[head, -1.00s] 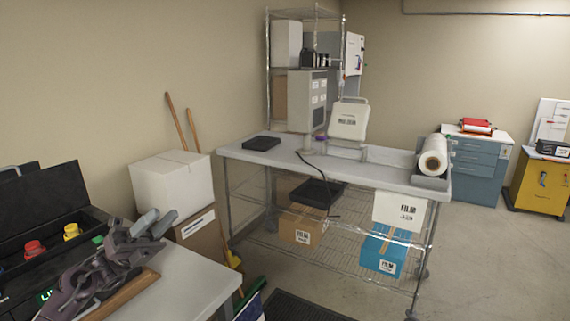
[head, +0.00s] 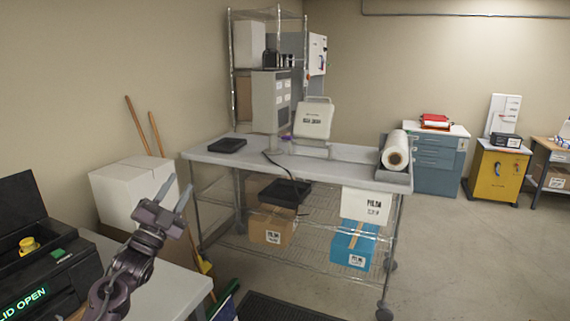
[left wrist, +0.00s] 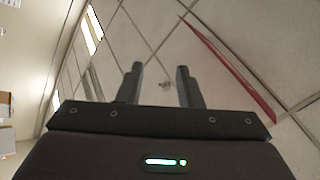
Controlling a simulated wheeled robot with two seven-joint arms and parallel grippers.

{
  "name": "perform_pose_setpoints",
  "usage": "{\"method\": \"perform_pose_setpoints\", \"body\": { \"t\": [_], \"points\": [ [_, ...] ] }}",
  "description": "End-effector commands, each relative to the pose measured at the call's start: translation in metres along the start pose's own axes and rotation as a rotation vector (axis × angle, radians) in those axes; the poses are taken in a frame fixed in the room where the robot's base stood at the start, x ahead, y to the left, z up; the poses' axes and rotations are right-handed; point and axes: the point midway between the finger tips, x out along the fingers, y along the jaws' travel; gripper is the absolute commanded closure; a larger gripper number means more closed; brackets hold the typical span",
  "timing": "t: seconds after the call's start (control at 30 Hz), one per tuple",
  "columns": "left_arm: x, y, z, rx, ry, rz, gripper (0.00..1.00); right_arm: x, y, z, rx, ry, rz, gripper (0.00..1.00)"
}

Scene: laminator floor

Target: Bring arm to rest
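My left gripper (head: 174,193) is raised in the lower left of the head view, in front of the white box and above the near table. Its two fingers stand apart with nothing between them. In the left wrist view the fingers (left wrist: 160,84) are also apart and empty, with ceiling tiles behind them. My right gripper is in neither view.
A black machine (head: 40,255) with a raised lid and a "LID OPEN" display stands on the near table (head: 180,290) at left. A white box (head: 120,190) is behind. A wire-shelf workbench (head: 225,161) stands ahead. Floor (head: 460,260) at right is clear.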

Motion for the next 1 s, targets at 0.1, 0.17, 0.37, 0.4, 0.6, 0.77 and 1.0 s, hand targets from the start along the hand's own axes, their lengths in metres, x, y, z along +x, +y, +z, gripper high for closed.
{"method": "perform_pose_setpoints", "body": {
  "t": [0.1,0.17,0.37,0.4,0.6,0.77,1.0],
  "points": [
    [-0.006,0.006,0.05,-0.164,-0.255,0.037,0.67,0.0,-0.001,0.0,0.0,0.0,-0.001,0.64],
    [-0.013,0.008,0.071,-0.242,-0.371,0.036,0.67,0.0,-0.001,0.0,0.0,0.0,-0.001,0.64],
    [-0.048,0.013,0.129,-0.481,-0.72,-0.029,0.67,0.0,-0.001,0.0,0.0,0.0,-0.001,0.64],
    [-0.066,0.037,0.138,-0.482,-0.739,-0.003,0.67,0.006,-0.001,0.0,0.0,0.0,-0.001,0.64],
    [-0.136,0.111,0.173,-0.511,-0.861,0.073,0.67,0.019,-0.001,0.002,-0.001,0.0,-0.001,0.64],
    [-0.215,0.183,0.199,-0.54,-0.988,0.149,0.67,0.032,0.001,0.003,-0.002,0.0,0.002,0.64],
    [-0.364,0.291,0.217,-0.583,-1.202,0.281,0.67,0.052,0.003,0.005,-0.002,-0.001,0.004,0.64]
  ]
}}
